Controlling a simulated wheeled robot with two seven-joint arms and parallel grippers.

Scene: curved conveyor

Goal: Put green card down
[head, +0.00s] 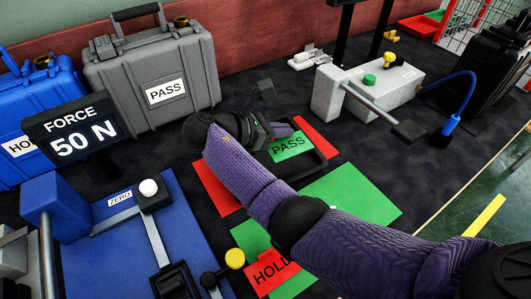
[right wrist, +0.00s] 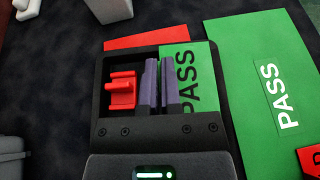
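The green card (head: 291,145) with black PASS lettering is at the black tray (head: 322,158), right by my right gripper (head: 276,130). In the right wrist view the green card (right wrist: 197,85) overlaps the tray's far rim. My right gripper's purple fingers (right wrist: 160,85) are nearly together at the card's left edge, with a narrow gap. They appear shut on that edge, though the contact itself is hidden. A larger green mat (head: 355,200) lies beside the tray; its PASS label (right wrist: 285,97) shows in the wrist view. My left gripper is not in view.
A red pronged piece (right wrist: 122,92) sits left of the fingers. A red HOLD card (head: 270,273) lies near the front. A grey PASS case (head: 150,70), a blue case (head: 35,120), a FORCE 50 N display (head: 72,132) and a grey fixture (head: 365,92) stand around.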

